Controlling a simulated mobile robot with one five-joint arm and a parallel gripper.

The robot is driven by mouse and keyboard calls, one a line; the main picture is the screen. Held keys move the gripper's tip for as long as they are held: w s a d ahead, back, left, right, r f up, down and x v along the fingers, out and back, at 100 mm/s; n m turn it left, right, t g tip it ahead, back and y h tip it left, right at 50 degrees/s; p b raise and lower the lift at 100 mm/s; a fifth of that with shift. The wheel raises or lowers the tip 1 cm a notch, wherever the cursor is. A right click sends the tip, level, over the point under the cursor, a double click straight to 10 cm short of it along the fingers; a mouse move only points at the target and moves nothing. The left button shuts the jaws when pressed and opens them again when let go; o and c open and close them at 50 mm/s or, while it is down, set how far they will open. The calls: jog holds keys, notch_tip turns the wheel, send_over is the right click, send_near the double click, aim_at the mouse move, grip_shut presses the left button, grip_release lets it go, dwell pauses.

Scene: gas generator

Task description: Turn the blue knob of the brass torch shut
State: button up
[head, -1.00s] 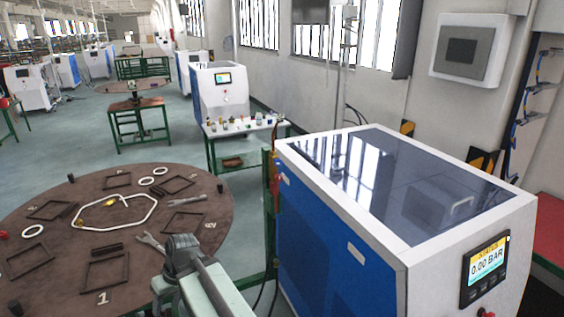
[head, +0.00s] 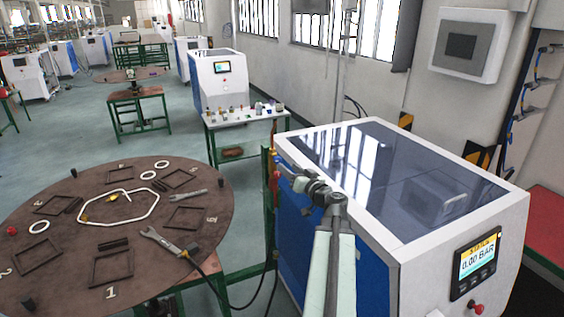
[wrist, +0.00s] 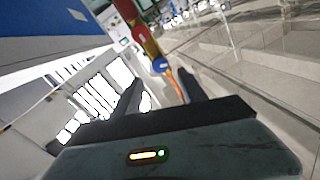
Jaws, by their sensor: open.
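The brass torch (head: 274,158) hangs at the green post beside the blue and white machine, partly behind my gripper in the head view. In the wrist view its brass and red body (wrist: 146,42) runs down from the top. My gripper (wrist: 160,82) is open and empty, with one finger on each side of the knob's line. It also shows at the torch in the head view (head: 286,172).
The blue and white machine (head: 425,240) stands close right of my arm, its screen reading 0.00 BAR. A round brown table (head: 75,225) at left holds frames, rings and wrenches. A dark hose (head: 212,275) runs from its edge.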

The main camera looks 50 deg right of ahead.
aim_at(279, 160)
jog(key=x, duration=0.6)
jog(key=shift+w+d, duration=0.1)
jog(key=shift+w, duration=0.2)
grip_shut()
jog(key=shift+d, duration=0.15)
